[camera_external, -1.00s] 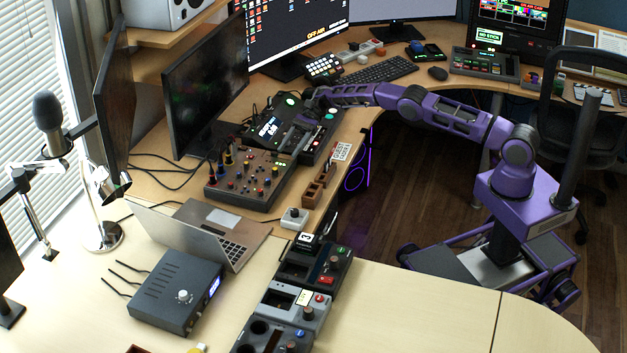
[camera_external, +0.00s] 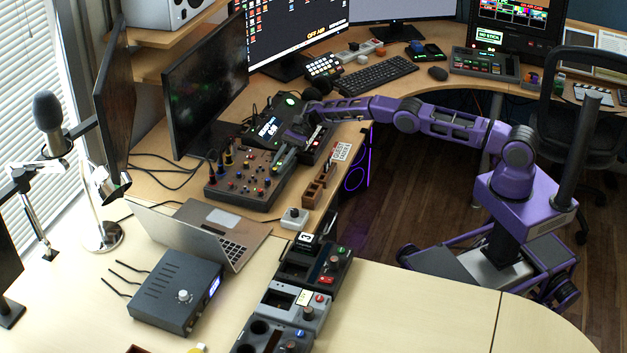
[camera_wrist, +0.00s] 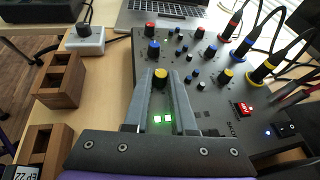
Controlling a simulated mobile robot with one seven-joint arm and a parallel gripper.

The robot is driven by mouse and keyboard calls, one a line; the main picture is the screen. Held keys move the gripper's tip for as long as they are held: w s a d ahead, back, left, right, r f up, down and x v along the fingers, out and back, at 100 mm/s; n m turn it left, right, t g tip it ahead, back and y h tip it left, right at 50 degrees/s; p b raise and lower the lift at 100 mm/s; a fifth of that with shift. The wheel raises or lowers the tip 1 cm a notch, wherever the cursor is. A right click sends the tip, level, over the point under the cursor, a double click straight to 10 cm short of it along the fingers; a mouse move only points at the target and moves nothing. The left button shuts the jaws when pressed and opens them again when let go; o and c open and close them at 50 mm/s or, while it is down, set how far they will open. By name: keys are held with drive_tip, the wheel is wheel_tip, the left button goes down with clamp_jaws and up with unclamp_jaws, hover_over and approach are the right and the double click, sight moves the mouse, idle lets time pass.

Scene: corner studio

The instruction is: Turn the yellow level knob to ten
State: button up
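The yellow-capped knob (camera_wrist: 160,75) stands on the dark control panel (camera_wrist: 210,110) and shows between my fingertips in the wrist view. In the external view my gripper (camera_external: 280,158) is low over the right part of the panel (camera_external: 240,194), and the knob is too small to make out.
Wooden holders (camera_wrist: 62,78) and a white box with a black knob (camera_wrist: 85,40) stand to the left. A laptop (camera_wrist: 165,15) lies beyond.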

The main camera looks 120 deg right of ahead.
clamp_jaws()
